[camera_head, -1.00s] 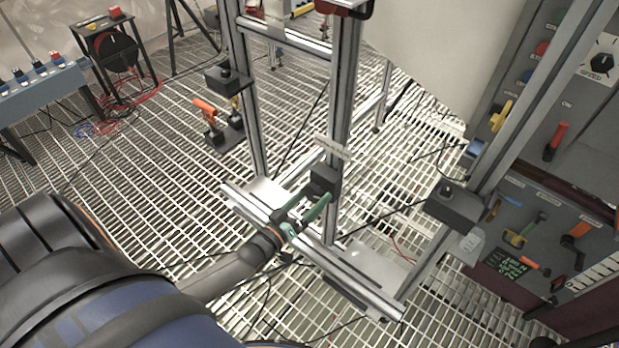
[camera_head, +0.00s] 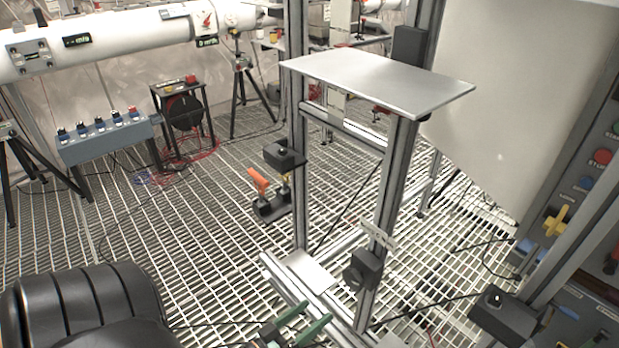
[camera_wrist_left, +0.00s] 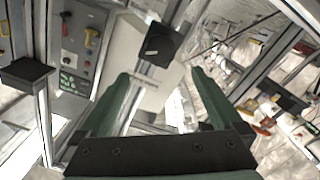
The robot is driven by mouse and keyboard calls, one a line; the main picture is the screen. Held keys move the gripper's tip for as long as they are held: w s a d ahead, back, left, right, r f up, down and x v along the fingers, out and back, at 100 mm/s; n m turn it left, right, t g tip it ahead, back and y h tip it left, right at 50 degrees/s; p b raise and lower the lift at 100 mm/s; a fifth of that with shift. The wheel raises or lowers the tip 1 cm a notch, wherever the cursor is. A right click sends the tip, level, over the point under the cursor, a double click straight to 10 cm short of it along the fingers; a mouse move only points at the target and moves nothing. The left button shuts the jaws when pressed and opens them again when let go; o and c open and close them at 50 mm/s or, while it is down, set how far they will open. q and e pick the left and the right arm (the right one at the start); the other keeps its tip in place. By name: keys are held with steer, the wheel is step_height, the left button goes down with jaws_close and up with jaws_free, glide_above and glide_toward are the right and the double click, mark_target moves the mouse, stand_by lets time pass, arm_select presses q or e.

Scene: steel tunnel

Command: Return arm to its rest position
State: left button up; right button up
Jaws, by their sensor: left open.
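My left arm (camera_head: 90,305) comes in at the lower left of the head view. My left gripper (camera_head: 306,322) has green fingers and sits at the bottom edge, in front of the metal frame's base; the rest of it is cut off. In the left wrist view my gripper (camera_wrist_left: 161,76) is open, its two green fingers apart with no object held between them. A black box (camera_head: 362,270) on the frame's upright is beyond the fingertips; it also appears in the left wrist view (camera_wrist_left: 160,45). My right gripper is not in view.
The aluminium frame (camera_head: 392,190) carries a flat grey plate (camera_head: 380,80). A control panel (camera_head: 590,200) stands at the right. A blue button box (camera_head: 105,138) and a cable reel (camera_head: 184,112) stand at the left. Open grating floor (camera_head: 210,220) lies between.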

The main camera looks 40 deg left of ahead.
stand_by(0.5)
arm_select(q)
steer(key=s+d+r+m+g+p, duration=0.1)
steer(key=s+d+m+g+p, duration=0.2)
steer(key=d, duration=0.4)
steer(key=s+d+r+m+g+p, duration=0.2)
steer(key=d+m+g+p, duration=0.2)
steer(key=d+g, duration=0.1)
steer(key=shift+s+d+r+g+h+p, duration=0.2)
steer(key=shift+s+d+g+h+p, duration=0.15)
steer(key=shift+d, duration=0.5)
